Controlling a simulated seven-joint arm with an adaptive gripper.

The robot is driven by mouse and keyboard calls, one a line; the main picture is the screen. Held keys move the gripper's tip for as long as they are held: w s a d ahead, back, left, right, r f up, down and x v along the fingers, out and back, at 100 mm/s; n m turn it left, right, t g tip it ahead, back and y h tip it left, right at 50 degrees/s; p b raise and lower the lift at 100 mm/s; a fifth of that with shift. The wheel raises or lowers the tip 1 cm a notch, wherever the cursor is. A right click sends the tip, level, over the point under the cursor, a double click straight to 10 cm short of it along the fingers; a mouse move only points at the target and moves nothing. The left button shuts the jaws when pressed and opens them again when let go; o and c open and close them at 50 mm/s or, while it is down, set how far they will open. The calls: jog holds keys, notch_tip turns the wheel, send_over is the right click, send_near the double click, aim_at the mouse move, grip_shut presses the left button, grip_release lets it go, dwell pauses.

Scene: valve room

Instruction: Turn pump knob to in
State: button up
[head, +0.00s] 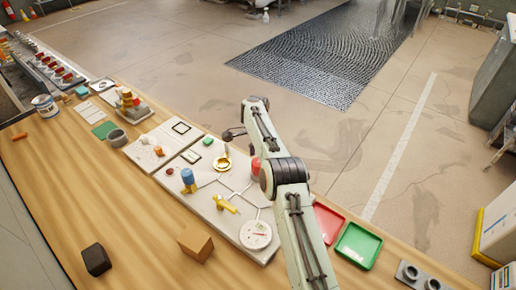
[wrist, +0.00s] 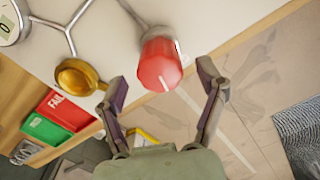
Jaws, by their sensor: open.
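A red knob (head: 256,166) with a white line on its face stands on the pale valve board (head: 176,198), partly hidden by my arm in the head view. In the wrist view the red knob (wrist: 160,62) is large, just beyond and between my spread fingertips. My gripper (wrist: 164,82) is open and empty, a finger on each side of the knob; contact cannot be told. In the head view my gripper (head: 230,134) is small, near the board's far edge. A blue knob (head: 188,178) also stands on the board. I cannot read which knob is labelled pump, nor any "in" mark.
The board carries a brass round part (head: 222,163), a yellow lever (head: 225,203) and a round gauge (head: 255,234). A red tray (head: 328,222) and a green tray (head: 358,245) lie to the right. A brown block (head: 195,243) and a black block (head: 96,259) lie in front.

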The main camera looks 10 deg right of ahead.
notch_tip(320, 180, up, 10)
jog(key=shift+r, duration=0.25)
dwell(0.3)
